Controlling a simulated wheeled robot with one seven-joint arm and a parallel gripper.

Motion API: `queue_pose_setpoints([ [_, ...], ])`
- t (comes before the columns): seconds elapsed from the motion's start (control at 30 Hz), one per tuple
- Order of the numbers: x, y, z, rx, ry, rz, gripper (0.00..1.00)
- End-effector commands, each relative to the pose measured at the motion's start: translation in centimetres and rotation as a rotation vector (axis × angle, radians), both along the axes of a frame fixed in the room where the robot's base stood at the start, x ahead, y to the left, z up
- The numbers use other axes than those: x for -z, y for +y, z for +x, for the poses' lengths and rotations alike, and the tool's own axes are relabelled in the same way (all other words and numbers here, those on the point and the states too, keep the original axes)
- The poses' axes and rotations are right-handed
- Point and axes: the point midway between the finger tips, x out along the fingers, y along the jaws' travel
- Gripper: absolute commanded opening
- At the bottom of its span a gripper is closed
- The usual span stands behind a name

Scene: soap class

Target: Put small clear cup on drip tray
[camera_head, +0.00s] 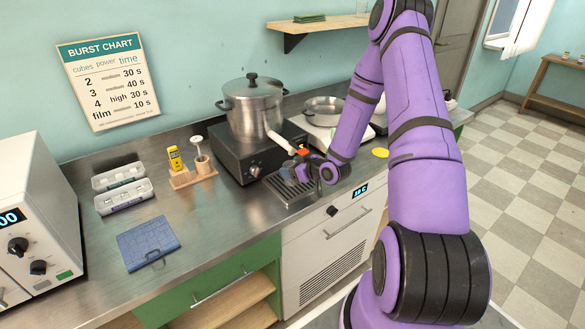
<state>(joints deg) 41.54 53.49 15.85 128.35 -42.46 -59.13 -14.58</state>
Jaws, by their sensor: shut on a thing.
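The drip tray (279,189) is a dark slatted metal tray on the steel counter, in front of the black burner unit. My gripper (297,170) is over the right part of the tray. It is shut on a small greyish see-through thing, which looks like the small clear cup (288,168). The cup is partly hidden by my fingers and is very small in the picture. I cannot tell whether its base touches the tray.
A blue mat (147,243) and egg-carton-like boxes (122,190) lie left.

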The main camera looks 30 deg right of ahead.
Motion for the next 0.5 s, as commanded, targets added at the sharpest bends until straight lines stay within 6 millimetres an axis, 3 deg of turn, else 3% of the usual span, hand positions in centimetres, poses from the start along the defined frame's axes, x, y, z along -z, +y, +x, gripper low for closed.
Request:
queue_pose_setpoints([
  [0.13,0.27,0.0,-0.03,0.0,0.0,0.001,0.38],
  [0.17,0.29,-0.01,-0.02,0.0,0.0,0.0,0.66],
  [0.27,0.26,-0.02,-0.03,0.0,0.0,0.0,0.89],
  [0.5,0.24,-0.02,-0.03,0.0,0.0,0.0,0.89],
])
